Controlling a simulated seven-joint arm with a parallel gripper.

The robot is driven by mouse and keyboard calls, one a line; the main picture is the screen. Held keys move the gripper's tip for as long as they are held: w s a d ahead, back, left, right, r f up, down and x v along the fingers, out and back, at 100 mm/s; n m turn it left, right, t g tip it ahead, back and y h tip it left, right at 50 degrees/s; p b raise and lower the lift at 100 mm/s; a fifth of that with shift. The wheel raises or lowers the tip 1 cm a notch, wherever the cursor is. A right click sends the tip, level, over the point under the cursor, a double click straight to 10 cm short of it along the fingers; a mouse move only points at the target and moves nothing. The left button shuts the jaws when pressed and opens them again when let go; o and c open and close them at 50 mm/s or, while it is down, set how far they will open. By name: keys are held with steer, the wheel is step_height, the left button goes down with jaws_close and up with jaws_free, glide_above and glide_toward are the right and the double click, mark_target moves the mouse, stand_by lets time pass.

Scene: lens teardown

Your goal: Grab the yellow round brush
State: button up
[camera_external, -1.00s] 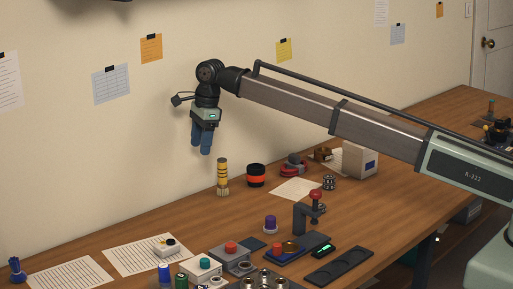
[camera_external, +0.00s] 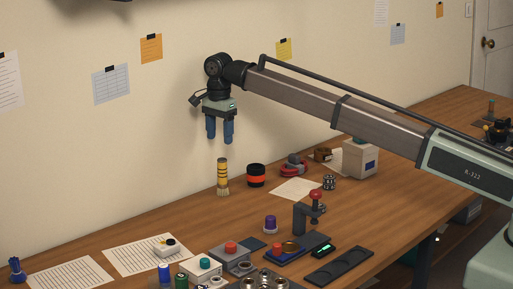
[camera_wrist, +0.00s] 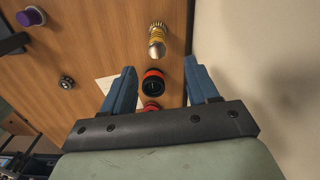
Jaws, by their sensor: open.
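The yellow round brush (camera_external: 222,174) stands upright on the wooden bench near the wall, with dark bands on its handle and pale bristles at the bottom. My gripper (camera_external: 220,140) is open and empty, above the brush and apart from it, with its blue fingers pointing down. In the wrist view the brush (camera_wrist: 157,40) shows at the top middle, beyond the fingertips. The gap between the fingers (camera_wrist: 160,72) holds nothing, and a black and red round container is seen lower down through it.
The black and red container (camera_external: 256,175) stands just right of the brush. The wall (camera_external: 120,150) is close behind.

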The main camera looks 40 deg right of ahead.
mark_target(222, 168)
step_height(222, 168, down, 6)
steer(key=shift+f, duration=0.15)
steer(key=shift+s+d+f, duration=0.1)
steer(key=shift+s+f, duration=0.05)
steer(key=shift+f, duration=1.2)
steer(key=shift+s+f, duration=0.15)
steer(key=shift+f, duration=1.2)
jaws_close()
